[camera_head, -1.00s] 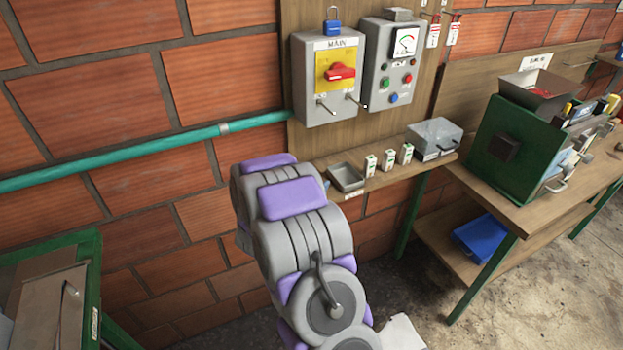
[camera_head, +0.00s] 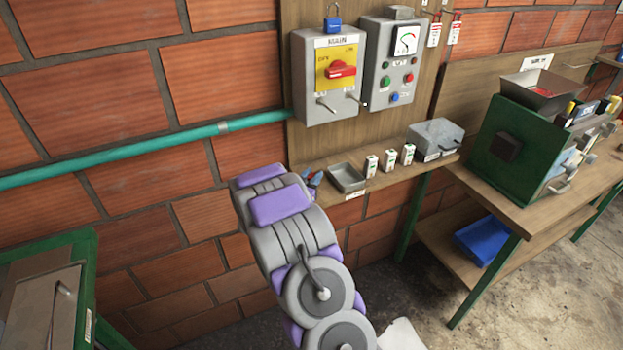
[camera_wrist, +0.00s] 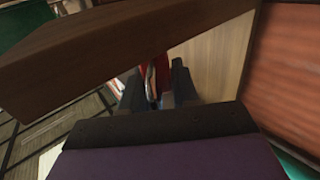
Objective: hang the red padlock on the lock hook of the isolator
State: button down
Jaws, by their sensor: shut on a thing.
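The isolator (camera_head: 313,90) is the grey box marked MAIN on the wall board, with a red handle (camera_head: 341,70) on a yellow plate. Two metal pegs or hooks (camera_head: 325,105) stick out of its lower front; I cannot tell which is the lock hook. In the wrist view my gripper (camera_wrist: 156,88) is shut on a narrow red thing with a metallic part, seemingly the red padlock (camera_wrist: 161,68). The padlock is mostly hidden by the fingers and the wooden shelf. In the head view my arm mostly hides the gripper, near the shelf's left end, below the isolator.
The shelf (camera_head: 385,181) crosses the wrist view very close to the fingers. It carries a grey tray (camera_head: 347,177), several small white boxes and a grey metal box (camera_head: 435,137). A blue padlock (camera_head: 332,25) sits atop the isolator. A control box (camera_head: 391,60) stands close right.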

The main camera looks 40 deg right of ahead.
dwell(0.3)
jog(key=c, duration=0.8)
grip_release()
jog(key=shift+f, duration=0.1)
jog(key=shift+c, duration=0.2)
jog(key=shift+f+b, duration=0.15)
jog(key=shift+b, duration=0.35)
